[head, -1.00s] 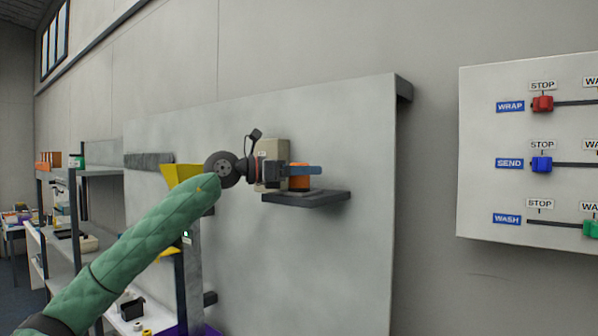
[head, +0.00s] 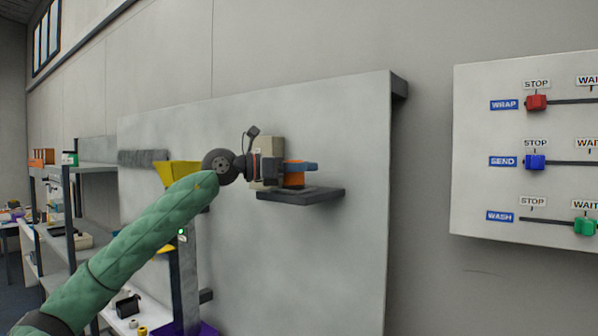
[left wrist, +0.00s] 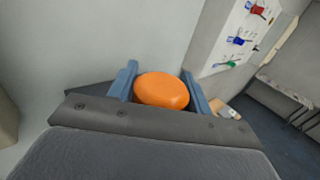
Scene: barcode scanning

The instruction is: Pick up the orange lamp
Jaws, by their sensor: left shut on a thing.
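The orange lamp (head: 294,180) is at the small dark wall shelf (head: 318,196) on the grey panel. In the left wrist view its rounded orange top (left wrist: 162,90) sits between the two blue fingers. My left gripper (head: 300,167) is shut on the lamp, with one blue finger crossing in front of it in the head view. The lamp's lower part shows just above the shelf; whether it touches the shelf I cannot tell. My right gripper is not in view.
A white board (head: 540,150) with red, blue and green sliders hangs on the right. Shelving with small items (head: 72,190) stands at the left. The panel below the shelf is clear.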

